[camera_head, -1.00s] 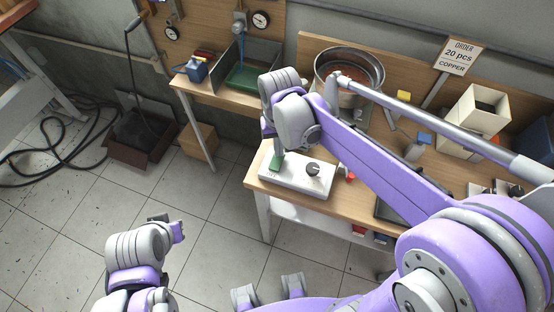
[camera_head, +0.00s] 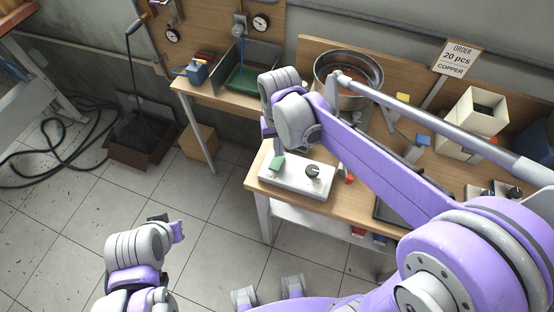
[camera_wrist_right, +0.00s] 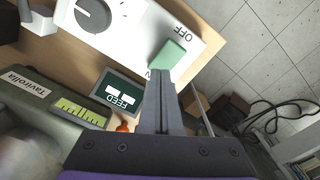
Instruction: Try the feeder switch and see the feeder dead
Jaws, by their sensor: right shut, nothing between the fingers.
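The feeder switch is a green rocker (camera_head: 276,163) on a white control box (camera_head: 297,181) at the table's left end. In the right wrist view the rocker (camera_wrist_right: 168,60) sits between the printed OFF and a mostly hidden label. Which side is pressed I cannot tell. My right gripper (camera_wrist_right: 158,78) is shut and empty, its tips over the box beside the rocker's near end; contact is unclear. The bowl feeder (camera_head: 325,83) stands behind, with copper-coloured parts inside.
A dark knob (camera_head: 313,171) is on the same box. In the wrist view a FEED sign (camera_wrist_right: 119,99) and a grey machine base (camera_wrist_right: 35,112) lie close to the gripper. An order sign (camera_head: 457,58) and bins (camera_head: 481,110) stand right. Floor at left is open, with a cable.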

